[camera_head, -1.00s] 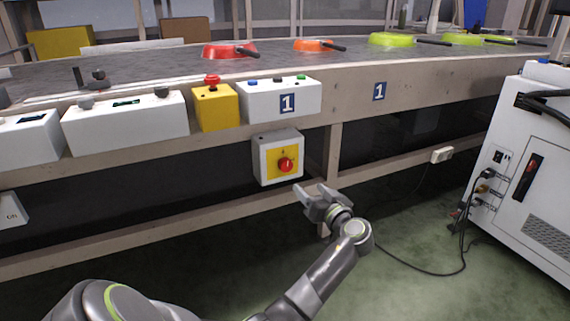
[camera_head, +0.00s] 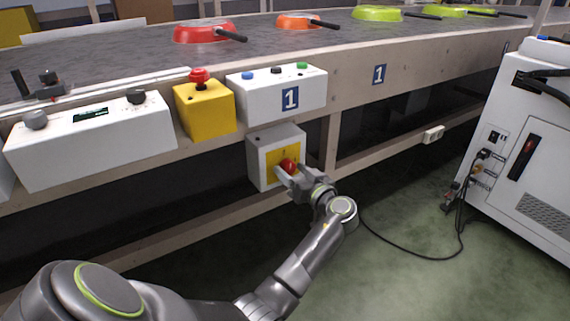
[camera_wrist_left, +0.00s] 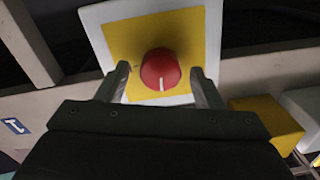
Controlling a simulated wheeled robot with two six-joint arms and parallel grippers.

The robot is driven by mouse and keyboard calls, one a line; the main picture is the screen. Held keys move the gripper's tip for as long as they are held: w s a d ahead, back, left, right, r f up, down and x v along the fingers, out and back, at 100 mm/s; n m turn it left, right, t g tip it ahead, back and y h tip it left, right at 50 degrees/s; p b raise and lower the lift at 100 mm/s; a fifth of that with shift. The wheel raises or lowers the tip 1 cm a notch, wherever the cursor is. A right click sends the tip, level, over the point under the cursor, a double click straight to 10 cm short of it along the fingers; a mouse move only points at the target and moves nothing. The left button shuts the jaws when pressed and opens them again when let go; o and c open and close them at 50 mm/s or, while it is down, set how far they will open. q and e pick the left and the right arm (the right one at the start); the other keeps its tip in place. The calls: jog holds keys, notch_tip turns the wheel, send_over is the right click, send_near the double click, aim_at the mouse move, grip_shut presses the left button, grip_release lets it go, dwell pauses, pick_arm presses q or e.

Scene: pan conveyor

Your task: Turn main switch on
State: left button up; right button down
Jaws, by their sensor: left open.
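The main switch is a red round knob (camera_head: 288,165) on a yellow plate on a white box (camera_head: 259,163), fixed below the conveyor's edge. The left wrist view shows the red knob (camera_wrist_left: 161,69) with a white mark pointing toward the bottom of the picture, on the yellow plate (camera_wrist_left: 190,35). My left gripper (camera_head: 291,177) is at the front of the box. Its fingers are open, one on each side of the knob (camera_wrist_left: 160,85). I cannot tell whether they touch it. My right gripper is out of view.
Above the switch sit a yellow box with a red button (camera_head: 207,107) and a white button box (camera_head: 265,92). Several pans stand on the conveyor (camera_head: 130,61). A white cabinet (camera_head: 525,140) with cables stands at right; the green floor between is mostly free.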

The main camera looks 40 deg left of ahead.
pick_arm(q)
jog(key=shift+a, duration=0.15)
jog(key=c, duration=1)
